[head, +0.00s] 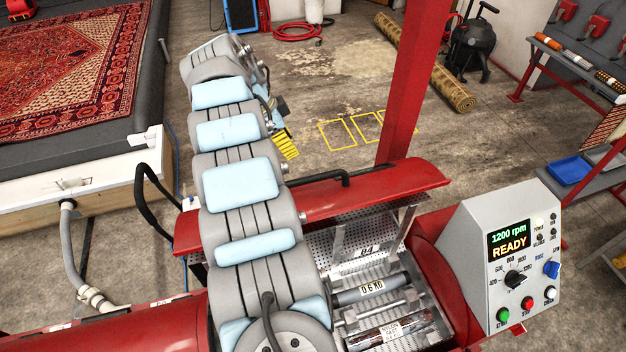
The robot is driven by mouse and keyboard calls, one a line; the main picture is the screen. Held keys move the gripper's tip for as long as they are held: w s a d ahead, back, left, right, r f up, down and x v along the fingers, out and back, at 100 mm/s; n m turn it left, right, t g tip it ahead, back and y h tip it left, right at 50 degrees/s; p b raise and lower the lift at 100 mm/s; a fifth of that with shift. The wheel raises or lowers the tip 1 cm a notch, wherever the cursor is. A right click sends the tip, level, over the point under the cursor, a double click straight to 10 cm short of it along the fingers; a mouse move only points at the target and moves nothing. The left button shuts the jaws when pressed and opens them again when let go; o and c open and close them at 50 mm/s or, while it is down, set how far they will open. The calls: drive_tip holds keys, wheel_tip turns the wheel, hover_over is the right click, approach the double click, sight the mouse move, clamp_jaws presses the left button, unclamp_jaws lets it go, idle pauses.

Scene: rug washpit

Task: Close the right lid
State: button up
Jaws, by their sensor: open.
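The right lid (395,181) is a curved red metal cover with a black bar handle (325,181). It stands open at the far side of the red machine's opening. My arm crosses in front of its left part. Below it, the open perforated metal bay (350,268) shows a grey roller labelled 0.6 KG (370,290) and a patterned roll with a white tag (405,329). My gripper (284,142) shows only in part beyond my arm, with a yellow ribbed finger past the lid's far side. It is open and apart from the handle; most of it is hidden.
A control panel (522,262) reading 1200 rpm READY stands right of the bay. A red post (415,80) rises behind the lid. A red cylinder body (100,328) lies at lower left, near a black curved handle (143,200). The floor beyond is mostly clear.

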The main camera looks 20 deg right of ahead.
drive_tip(key=b, duration=0.9)
hover_over(311, 177)
drive_tip(key=a, duration=0.2)
wheel_tip(311, 177, down, 9)
drive_tip(key=shift+w, duration=0.15)
drive_tip(key=shift+d+f, duration=0.2)
drive_tip(key=shift+d, duration=0.05)
drive_tip(key=shift+d+f+p, duration=0.25)
drive_tip(key=shift+f+p, duration=0.05)
drive_tip(key=shift+f, duration=0.25)
drive_tip(key=shift+p+x, duration=0.35)
drive_tip(key=shift+x, duration=1.6)
drive_tip(key=shift+a, duration=0.1)
clamp_jaws()
drive_tip(key=shift+f, duration=0.1)
